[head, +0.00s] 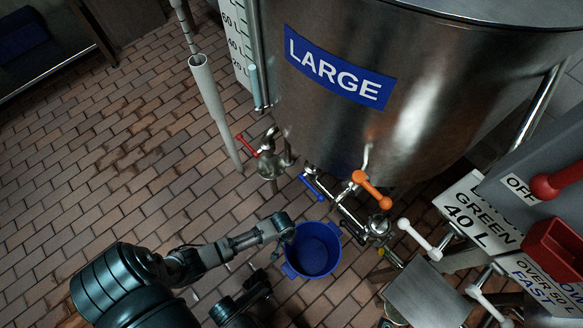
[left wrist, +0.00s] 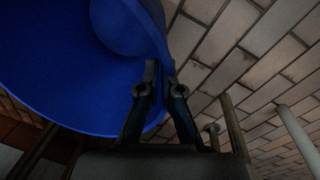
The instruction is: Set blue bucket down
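The blue bucket (head: 316,252) is in the lower middle of the head view, its open top facing up, below the front of the large tank. My left gripper (head: 284,226) is at the bucket's upper left rim. In the left wrist view, the fingers (left wrist: 163,72) close on the edge of the blue bucket (left wrist: 60,75), one on each side of its wall. The inside looks plain blue. Whether the bucket's base touches the floor cannot be told. My right gripper does not clearly show.
A steel tank labelled LARGE (head: 420,90) stands above, with an orange-handled valve (head: 372,190) close to the bucket and a red-handled valve (head: 247,146). White-handled valves (head: 420,240) and a metal plate (head: 425,293) are at right. The brick floor (head: 110,150) is open at left.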

